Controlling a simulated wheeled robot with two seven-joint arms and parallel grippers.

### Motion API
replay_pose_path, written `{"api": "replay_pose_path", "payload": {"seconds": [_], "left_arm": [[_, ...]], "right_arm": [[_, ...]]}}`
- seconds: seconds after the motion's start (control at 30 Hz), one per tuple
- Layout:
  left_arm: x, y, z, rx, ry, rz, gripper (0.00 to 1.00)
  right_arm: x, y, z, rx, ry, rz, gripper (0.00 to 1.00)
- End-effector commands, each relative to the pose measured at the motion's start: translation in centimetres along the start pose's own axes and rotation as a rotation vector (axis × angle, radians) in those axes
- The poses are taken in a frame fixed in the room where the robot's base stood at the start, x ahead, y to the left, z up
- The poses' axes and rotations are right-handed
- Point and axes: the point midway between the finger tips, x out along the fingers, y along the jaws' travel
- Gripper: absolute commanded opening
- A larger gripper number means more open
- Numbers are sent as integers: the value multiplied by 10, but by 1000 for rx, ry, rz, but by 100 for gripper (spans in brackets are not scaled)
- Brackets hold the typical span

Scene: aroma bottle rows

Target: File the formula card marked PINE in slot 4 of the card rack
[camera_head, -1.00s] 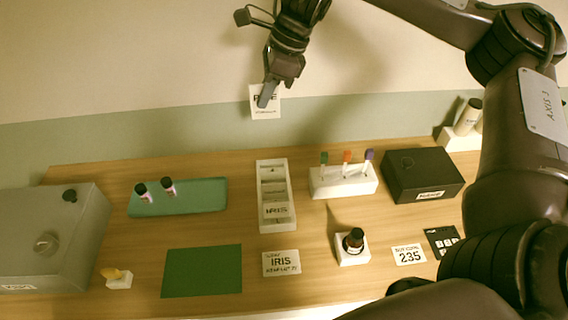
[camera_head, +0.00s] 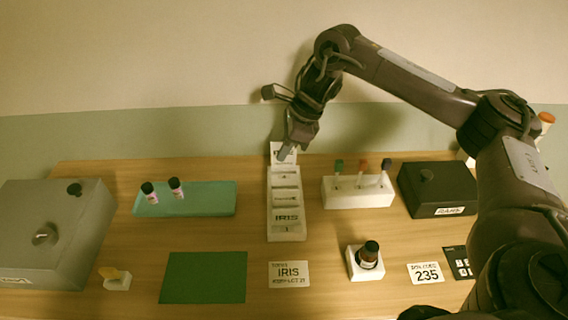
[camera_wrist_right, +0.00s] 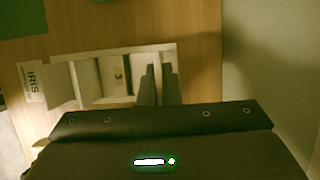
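My right gripper (camera_head: 287,151) is shut on a white card (camera_head: 279,147) with dark lettering, too blurred to read. It holds the card upright at the far end of the white card rack (camera_head: 287,237); I cannot tell whether its lower edge is inside a slot. In the right wrist view the gripper fingers (camera_wrist_right: 160,84) are close together over one end of the rack (camera_wrist_right: 120,53), and the held card is hardly visible. My left gripper is out of view.
A white holder (camera_head: 357,196) with several coloured-top tubes stands right of the rack. A teal tray (camera_head: 210,200) with two bottles is to the left.

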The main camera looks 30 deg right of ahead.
Motion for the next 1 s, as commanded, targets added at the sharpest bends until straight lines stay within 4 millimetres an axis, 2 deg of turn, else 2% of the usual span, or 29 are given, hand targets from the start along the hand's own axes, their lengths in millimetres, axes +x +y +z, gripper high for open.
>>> {"api": "replay_pose_path", "payload": {"seconds": [0.3,0.73,0.8,0.9,1.0], "left_arm": [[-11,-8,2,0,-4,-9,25],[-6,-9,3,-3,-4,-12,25],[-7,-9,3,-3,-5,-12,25],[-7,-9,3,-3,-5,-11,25],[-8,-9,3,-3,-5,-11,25]], "right_arm": [[36,0,-16,2,2,2,0],[45,0,-19,1,0,0,0],[43,0,-18,1,0,0,13],[43,0,-18,1,0,0,25],[43,0,-18,1,0,0,25]]}}
